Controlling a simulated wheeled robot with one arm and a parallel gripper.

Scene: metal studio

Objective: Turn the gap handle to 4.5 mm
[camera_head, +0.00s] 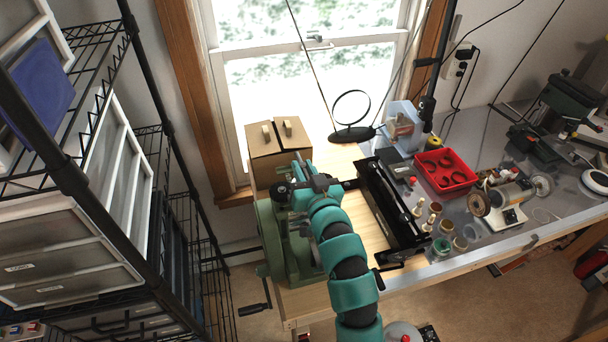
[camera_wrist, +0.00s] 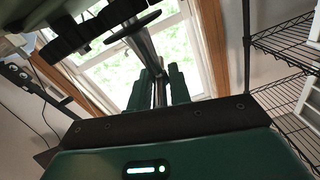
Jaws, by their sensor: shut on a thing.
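The green rolling mill (camera_head: 270,240) stands at the left end of the bench in the head view. A dark gap handle (camera_head: 283,188) lies across its top. My gripper (camera_head: 304,178) is at the top of the mill, and my teal arm covers much of the mill's right side. In the wrist view my gripper's two green fingers (camera_wrist: 161,88) are closed on a grey bar (camera_wrist: 145,52) of the handle. Dark knobs (camera_wrist: 68,35) of the mill show at the top left there. No gap scale or reading can be made out.
A long black tool (camera_head: 388,210) lies right of my arm, with small bottles (camera_head: 428,215) and a red tray (camera_head: 445,172) beyond. A wire shelf (camera_head: 150,180) stands left. A crank handle (camera_head: 254,308) juts from the mill's lower left.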

